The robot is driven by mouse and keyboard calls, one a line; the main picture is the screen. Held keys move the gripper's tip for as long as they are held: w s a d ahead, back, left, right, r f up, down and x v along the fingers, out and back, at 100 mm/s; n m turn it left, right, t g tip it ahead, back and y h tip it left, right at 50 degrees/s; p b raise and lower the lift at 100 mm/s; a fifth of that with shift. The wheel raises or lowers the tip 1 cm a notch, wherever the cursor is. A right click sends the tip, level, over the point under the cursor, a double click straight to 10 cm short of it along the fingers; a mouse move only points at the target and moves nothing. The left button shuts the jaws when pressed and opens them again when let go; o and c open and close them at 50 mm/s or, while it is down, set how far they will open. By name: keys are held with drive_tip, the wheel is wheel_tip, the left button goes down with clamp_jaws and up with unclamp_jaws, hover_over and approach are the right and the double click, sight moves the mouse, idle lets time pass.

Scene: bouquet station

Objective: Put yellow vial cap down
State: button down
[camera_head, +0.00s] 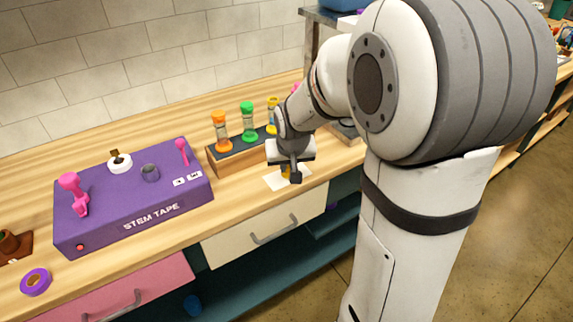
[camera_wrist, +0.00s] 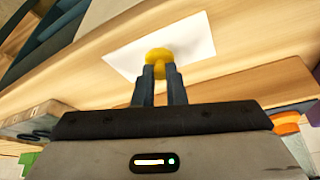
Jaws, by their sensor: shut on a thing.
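The yellow vial cap (camera_wrist: 159,55) is between the fingertips of my gripper (camera_wrist: 159,72), which is shut on it. The cap is over a white card (camera_wrist: 196,36) on the wooden counter; I cannot tell whether it touches the card. In the head view, my gripper (camera_head: 290,174) is low over the same card (camera_head: 274,182), in front of the vial rack (camera_head: 232,160), and mostly hides the cap (camera_head: 286,172).
The wooden rack holds vials with an orange cap (camera_head: 219,117), a green cap (camera_head: 247,107) and a yellow top (camera_head: 272,102). A purple stem tape box (camera_head: 130,200) stands to the left. A purple tape roll (camera_head: 36,282) lies near the counter's front edge.

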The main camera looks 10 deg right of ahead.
drive_tip(key=shift+r, duration=0.1)
drive_tip(key=c, duration=1.5)
unclamp_jaws()
drive_tip(key=shift+o, duration=0.2)
drive_tip(key=v, duration=1.2)
drive_tip(key=s+f+g, duration=0.1)
drive_tip(key=s+f, duration=0.1)
drive_tip(key=s, duration=0.6)
drive_tip(key=s+f+g, duration=0.1)
drive_tip(key=s+f, duration=0.1)
drive_tip(key=s, duration=0.6)
drive_tip(key=shift+s+d+f+n, duration=0.15)
drive_tip(key=shift+f+n, duration=0.25)
drive_tip(key=shift+p+v, duration=0.75)
drive_tip(key=shift+p, duration=0.1)
